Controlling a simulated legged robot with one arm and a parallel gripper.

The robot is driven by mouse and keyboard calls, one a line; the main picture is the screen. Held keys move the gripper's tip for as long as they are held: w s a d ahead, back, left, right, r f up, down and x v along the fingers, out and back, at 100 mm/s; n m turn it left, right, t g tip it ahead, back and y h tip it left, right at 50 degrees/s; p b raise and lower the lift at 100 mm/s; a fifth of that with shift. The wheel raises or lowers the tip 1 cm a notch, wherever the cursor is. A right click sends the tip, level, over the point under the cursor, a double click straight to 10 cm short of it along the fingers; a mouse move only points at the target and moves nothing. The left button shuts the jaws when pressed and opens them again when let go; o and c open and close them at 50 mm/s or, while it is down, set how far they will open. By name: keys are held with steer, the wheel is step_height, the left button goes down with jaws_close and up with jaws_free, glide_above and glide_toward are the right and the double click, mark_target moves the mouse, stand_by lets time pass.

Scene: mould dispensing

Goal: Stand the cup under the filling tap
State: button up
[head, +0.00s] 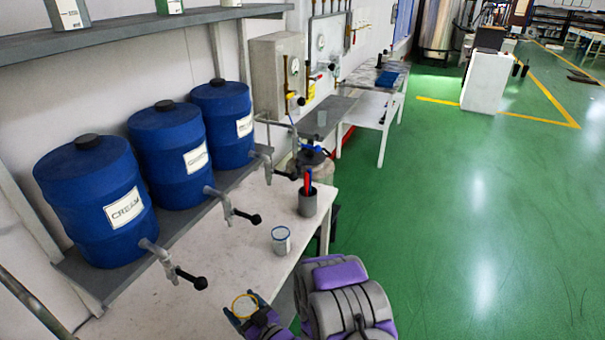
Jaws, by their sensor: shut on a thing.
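My gripper (246,308) is at the bottom of the view, over the near front part of the white table. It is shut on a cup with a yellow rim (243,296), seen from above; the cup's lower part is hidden. Three blue barrels stand in a row on a raised shelf, each with a tap and black handle: the near tap (169,264) below the barrel labelled CREAM (88,200), the middle tap (229,207), and the far tap (260,160). The held cup is apart from the taps, right of and below the near one in the picture.
A cup with a blue rim (281,241) stands on the white table (215,285). A grey pot (307,203) with a red thing in it stands near the far right edge. The tabletop below the near and middle taps looks clear. Green floor lies to the right.

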steer(key=w+d+r+m+t+h, duration=0.55)
steer(key=w+d+r, duration=0.95)
steer(key=w, duration=0.3)
steer(key=w+d+r+m+h, duration=0.2)
steer(key=d+r+h, duration=0.2)
steer(key=d+r, duration=0.5)
steer(key=w+d+r+m+h, duration=0.2)
steer(key=d+r+h, duration=0.2)
steer(key=d+r, duration=0.45)
steer(key=s+f, duration=0.3)
steer(key=f, duration=0.4)
steer(key=s+f, duration=0.4)
steer(key=f, duration=0.4)
steer(key=shift+s+d+f, duration=0.25)
steer(key=shift+d, duration=0.2)
steer(key=shift+t, duration=0.25)
